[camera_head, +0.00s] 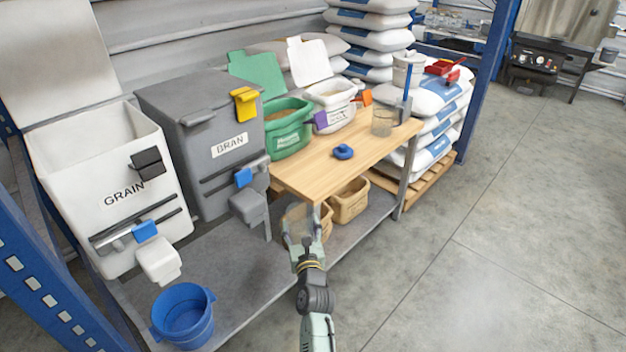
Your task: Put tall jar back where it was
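A clear, straight-sided jar (382,121) stands upright on the right end of the wooden worktop (330,162). I cannot tell whether it is the tall jar. My gripper (300,226) is below and in front of the worktop's near corner, well apart from that jar. A hazy, see-through tan patch shows between its fingers. It could be a clear jar in the grip or the tan basket behind, so the grip is unclear.
Tan baskets (350,201) stand under the worktop. A blue round object (343,151) lies on it, with green (288,128) and white (331,96) tubs behind. Grain (110,180) and bran (215,150) bins and a blue bucket (183,315) are left. Floor at right is clear.

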